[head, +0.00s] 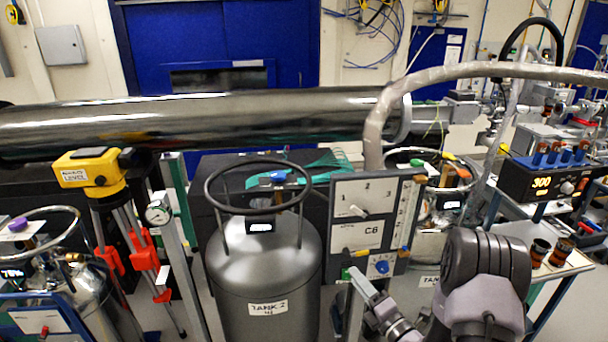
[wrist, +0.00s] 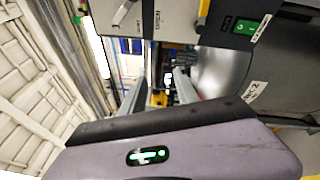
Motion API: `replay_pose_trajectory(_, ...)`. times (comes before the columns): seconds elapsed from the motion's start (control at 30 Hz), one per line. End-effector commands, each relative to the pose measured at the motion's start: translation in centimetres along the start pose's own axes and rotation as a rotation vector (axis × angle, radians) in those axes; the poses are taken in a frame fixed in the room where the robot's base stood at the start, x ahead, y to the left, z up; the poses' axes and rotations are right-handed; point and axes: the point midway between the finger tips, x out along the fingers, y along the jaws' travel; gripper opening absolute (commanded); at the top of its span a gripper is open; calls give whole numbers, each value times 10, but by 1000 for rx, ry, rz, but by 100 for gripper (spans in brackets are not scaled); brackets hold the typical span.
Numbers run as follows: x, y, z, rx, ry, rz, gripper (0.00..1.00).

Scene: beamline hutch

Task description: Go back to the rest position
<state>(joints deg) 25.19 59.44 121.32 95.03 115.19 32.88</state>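My gripper (wrist: 160,78) shows in the wrist view with its two grey fingers apart and nothing visible between them. In the head view my arm comes in at the lower right, its wrist end low in front of the C6 panel (head: 346,236). The panel, with switches and a blue knob, also shows at the top of the wrist view (wrist: 134,38). The grey tank labelled TANK 2 (head: 262,265) stands left of my wrist and shows at the right of the wrist view (wrist: 225,75).
A yellow level (head: 92,168) on a tripod and a post with a gauge (head: 158,213) stand at left. A long metal pipe (head: 200,120) crosses behind. A cart with a display box (head: 545,180) and dark cups (head: 541,252) is at right, close to my arm.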

Motion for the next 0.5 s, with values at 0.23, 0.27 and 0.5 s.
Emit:
replay_pose_trajectory(0.23,-46,161,-183,-886,800,430,37)
replay_pose_trajectory(0.27,-68,167,-203,-1036,896,493,37)
replay_pose_trajectory(0.5,-219,130,-229,-2319,1443,909,37)
